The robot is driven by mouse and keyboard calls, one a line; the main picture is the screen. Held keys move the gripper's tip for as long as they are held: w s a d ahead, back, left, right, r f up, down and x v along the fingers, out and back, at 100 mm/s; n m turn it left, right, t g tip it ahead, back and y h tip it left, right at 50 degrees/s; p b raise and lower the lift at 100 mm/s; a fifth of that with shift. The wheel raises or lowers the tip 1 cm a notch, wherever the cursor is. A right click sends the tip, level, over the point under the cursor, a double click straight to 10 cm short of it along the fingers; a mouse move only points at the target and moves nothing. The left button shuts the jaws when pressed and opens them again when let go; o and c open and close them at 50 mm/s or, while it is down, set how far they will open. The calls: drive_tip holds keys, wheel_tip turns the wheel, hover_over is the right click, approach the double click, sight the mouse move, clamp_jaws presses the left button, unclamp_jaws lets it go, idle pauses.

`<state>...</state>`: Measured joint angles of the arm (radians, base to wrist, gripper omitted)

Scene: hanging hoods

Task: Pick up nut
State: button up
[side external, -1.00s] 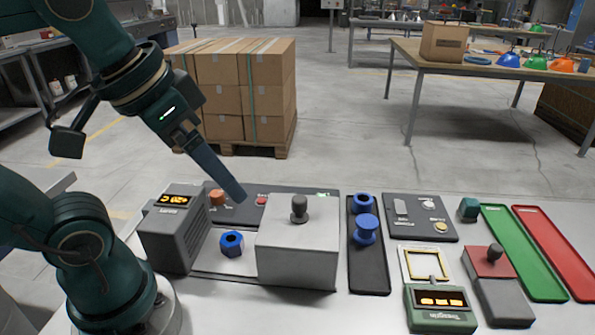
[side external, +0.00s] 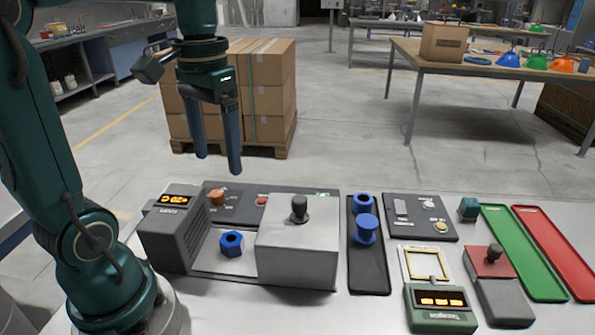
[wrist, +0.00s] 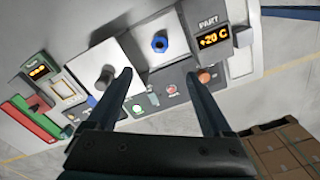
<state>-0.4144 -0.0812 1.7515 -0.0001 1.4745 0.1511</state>
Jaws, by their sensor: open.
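The blue hex nut (side external: 231,244) with a round hole lies on a light plate between the dark grey display unit and the light grey block. It also shows in the wrist view (wrist: 159,44), ahead of and between my fingers. My gripper (side external: 218,165) is open and empty, fingers pointing down, well above and behind the nut in the side view. In the wrist view my gripper (wrist: 172,80) has its two fingers wide apart with nothing between them.
The grey display unit (side external: 172,240) and the block with a knob (side external: 298,250) rise on either side of the nut. Blue parts sit on a dark tray (side external: 368,270). A control panel (side external: 270,200) lies behind. Green (side external: 522,250) and red (side external: 558,250) trays are at right.

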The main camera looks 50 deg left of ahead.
sight(230, 233)
wheel_tip(230, 233, down, 17)
drive_tip(key=shift+f, duration=0.2)
idle(0.5)
clamp_jaws()
